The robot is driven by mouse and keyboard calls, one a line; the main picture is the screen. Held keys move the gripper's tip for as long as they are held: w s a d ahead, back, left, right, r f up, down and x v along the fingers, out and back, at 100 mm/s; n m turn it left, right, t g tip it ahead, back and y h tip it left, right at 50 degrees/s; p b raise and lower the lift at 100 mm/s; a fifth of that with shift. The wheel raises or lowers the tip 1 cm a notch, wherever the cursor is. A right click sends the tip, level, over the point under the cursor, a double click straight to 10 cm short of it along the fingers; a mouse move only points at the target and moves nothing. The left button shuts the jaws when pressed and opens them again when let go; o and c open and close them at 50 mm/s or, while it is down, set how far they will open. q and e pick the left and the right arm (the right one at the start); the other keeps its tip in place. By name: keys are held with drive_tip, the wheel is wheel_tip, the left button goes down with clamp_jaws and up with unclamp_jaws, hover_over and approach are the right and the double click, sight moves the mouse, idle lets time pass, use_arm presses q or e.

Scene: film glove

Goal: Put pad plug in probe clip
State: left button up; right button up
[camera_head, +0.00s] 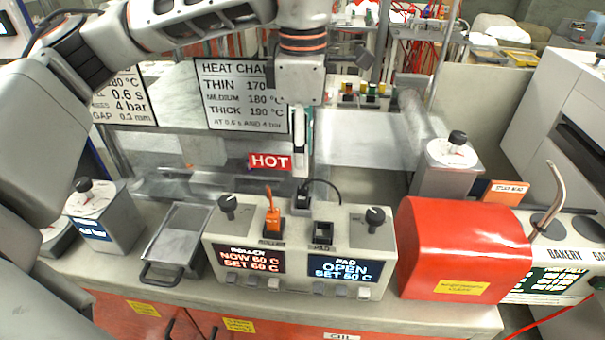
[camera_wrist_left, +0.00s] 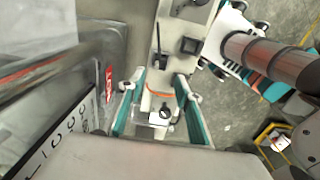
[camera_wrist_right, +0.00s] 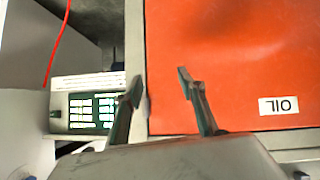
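The pad plug looks to be the black piece with a black cable (camera_head: 303,194) at the back edge of the control box (camera_head: 220,246). I cannot clearly tell the probe clip from it. The socket marked PAD (camera_head: 323,233) looks empty, and its display reads OPEN. It also shows as a dark square in the left wrist view (camera_wrist_left: 190,45). My left gripper (camera_head: 300,172) points down just above the black piece. Its fingers (camera_wrist_left: 160,80) stand apart with nothing gripped. My right gripper (camera_wrist_right: 157,84) is open and empty in front of a red-orange panel, outside the head view.
An orange plug (camera_head: 272,218) stands in the ROLLER socket between two knobs. A red cover (camera_head: 463,240) is right of the box, a metal tray (camera_head: 177,240) left. The HOT sign (camera_head: 269,162) and heat chart (camera_head: 240,95) are behind, close to the left gripper.

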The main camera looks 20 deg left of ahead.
use_arm(q)
drive_tip(key=shift+r, duration=1.75)
